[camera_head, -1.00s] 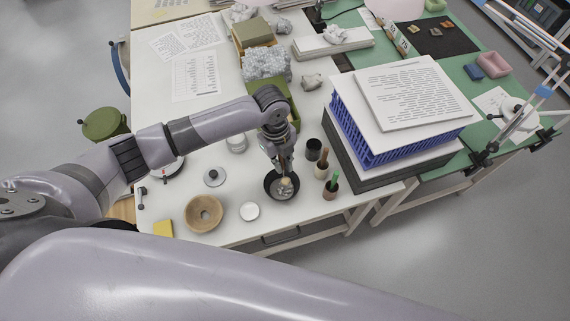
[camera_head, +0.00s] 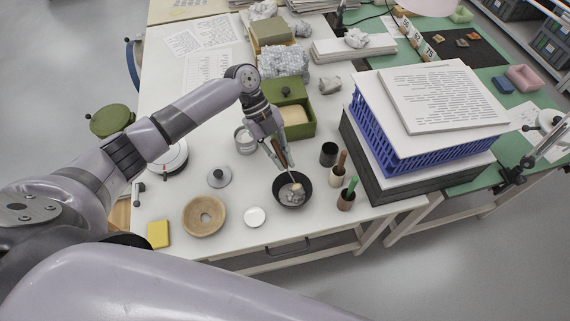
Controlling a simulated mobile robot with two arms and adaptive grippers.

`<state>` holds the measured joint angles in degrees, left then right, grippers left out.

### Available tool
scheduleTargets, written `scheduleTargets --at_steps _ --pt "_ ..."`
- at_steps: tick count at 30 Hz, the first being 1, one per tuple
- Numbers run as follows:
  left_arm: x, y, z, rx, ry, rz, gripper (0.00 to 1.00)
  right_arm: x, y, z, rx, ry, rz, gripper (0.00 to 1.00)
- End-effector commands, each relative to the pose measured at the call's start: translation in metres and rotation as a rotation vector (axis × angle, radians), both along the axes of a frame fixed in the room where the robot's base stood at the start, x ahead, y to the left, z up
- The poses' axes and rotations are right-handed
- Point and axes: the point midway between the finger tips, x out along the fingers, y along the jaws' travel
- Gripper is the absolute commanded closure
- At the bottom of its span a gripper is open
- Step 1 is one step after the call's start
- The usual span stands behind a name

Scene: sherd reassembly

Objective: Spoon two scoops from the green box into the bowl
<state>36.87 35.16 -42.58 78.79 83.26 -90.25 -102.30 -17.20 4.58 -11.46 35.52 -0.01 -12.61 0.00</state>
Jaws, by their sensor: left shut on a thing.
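The green box (camera_head: 311,129) stands open on the white table, with pale tan material (camera_head: 292,115) inside. The dark bowl (camera_head: 279,199) stands nearer the front edge and has greyish, lumpy contents. My left gripper (camera_head: 281,161) is shut on the handle of a spoon, just above and behind the bowl. The spoon (camera_head: 294,180) slants down over the bowl, its lower end at the contents. Whether it touches them or carries material I cannot tell. My right gripper is not in view.
A black cup (camera_head: 328,152) and two tool holders stand right of the bowl. A white lid (camera_head: 255,217), a cork ring (camera_head: 204,229) and a yellow block (camera_head: 158,234) lie left. A blue crate (camera_head: 372,137) under boards blocks the right side.

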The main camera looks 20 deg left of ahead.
Motion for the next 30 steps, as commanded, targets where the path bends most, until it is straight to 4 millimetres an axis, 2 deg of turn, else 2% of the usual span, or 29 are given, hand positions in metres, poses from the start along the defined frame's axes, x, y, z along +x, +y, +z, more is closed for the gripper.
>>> scheduleTargets --at_steps 1,30 --pt "0.001 0.002 -0.007 -0.020 0.009 0.002 1.00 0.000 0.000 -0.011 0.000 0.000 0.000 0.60" --pt "0.014 0.026 -0.028 -0.349 0.169 0.001 1.00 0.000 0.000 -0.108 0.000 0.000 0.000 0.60"
